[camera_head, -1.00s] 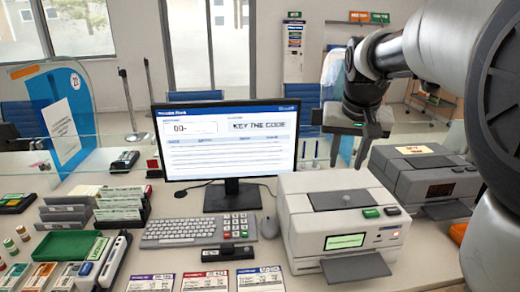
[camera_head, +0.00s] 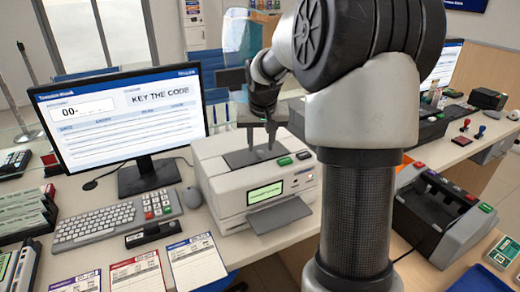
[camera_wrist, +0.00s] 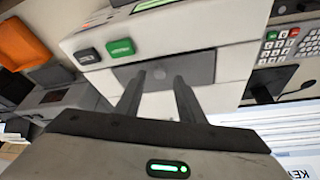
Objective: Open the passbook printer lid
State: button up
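The passbook printer (camera_head: 235,195) is a pale grey box with a lit green display, in the middle of the head view. Its lid (camera_head: 238,158) is a dark grey flat panel on top and looks closed. The lid also shows in the wrist view (camera_wrist: 205,66), beside a green button and a dark button. My gripper (camera_head: 261,147) points down over the lid. In the wrist view my gripper (camera_wrist: 160,78) has its two fingers apart with nothing held between them. The fingertips are at or very near the lid; I cannot tell whether they touch it.
A monitor (camera_head: 125,125) reading "KEY THE CODE" stands left of the printer, with a keyboard (camera_head: 95,226) and keypad (camera_head: 158,203) before it. Printed cards (camera_head: 135,272) lie at the front. A grey machine (camera_head: 440,215) stands at right, beyond my arm.

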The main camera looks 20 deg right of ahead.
aim_at(256, 151)
jog(key=shift+x, duration=1.2)
grip_shut()
jog(key=shift+r, duration=0.1)
